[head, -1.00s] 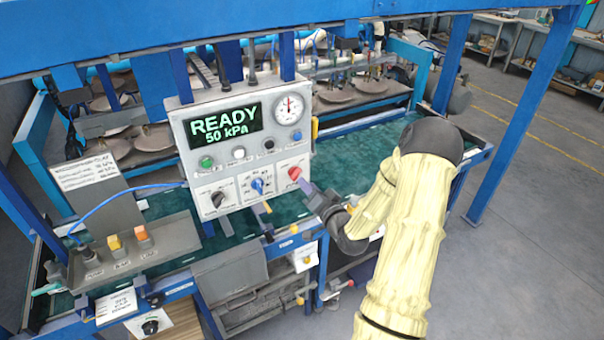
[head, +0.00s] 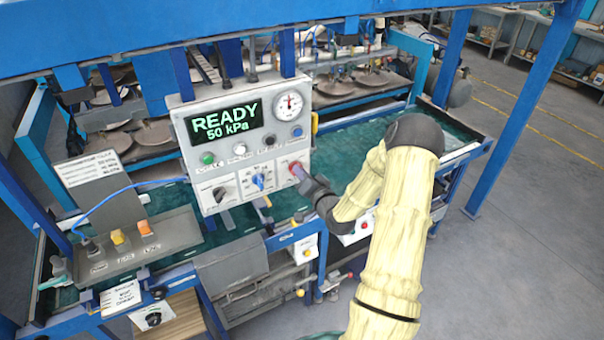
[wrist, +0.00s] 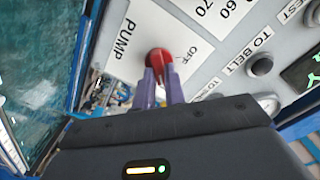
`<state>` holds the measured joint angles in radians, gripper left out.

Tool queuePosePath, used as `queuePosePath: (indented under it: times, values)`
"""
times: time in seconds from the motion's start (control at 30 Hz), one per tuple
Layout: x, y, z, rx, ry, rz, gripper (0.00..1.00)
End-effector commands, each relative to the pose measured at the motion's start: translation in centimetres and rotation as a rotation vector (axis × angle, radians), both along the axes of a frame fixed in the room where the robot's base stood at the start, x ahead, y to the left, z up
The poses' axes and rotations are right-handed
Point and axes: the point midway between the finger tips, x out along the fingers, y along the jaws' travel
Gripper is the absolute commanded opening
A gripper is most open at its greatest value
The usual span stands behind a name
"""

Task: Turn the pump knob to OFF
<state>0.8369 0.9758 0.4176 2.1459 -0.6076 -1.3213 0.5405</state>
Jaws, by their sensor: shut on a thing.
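The red pump knob (wrist: 158,60) sits on a white plate marked PUMP and OFF in the wrist view. My gripper (wrist: 163,76) has its two purple fingers closed on the knob. The knob's exact pointing direction cannot be told.
The panel display (head: 227,121) reads READY 50 kPa. A blue knob (head: 259,181) and a black knob (head: 219,194) are left of the red one. A gauge (head: 288,105) and several buttons are above. A yellow-handled part (head: 314,124) is at the panel's right edge.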

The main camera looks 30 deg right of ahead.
Motion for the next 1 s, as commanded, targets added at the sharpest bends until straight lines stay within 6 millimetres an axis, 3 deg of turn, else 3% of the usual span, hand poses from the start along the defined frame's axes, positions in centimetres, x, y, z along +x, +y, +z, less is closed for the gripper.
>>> queuePosePath:
  times: [0.47,1.0]
  values:
    - [-0.02,0.05,-0.42,-0.127,-0.004,0.0,0.0]
    - [-0.02,0.32,-0.59,-0.576,-0.024,-0.002,0.0]
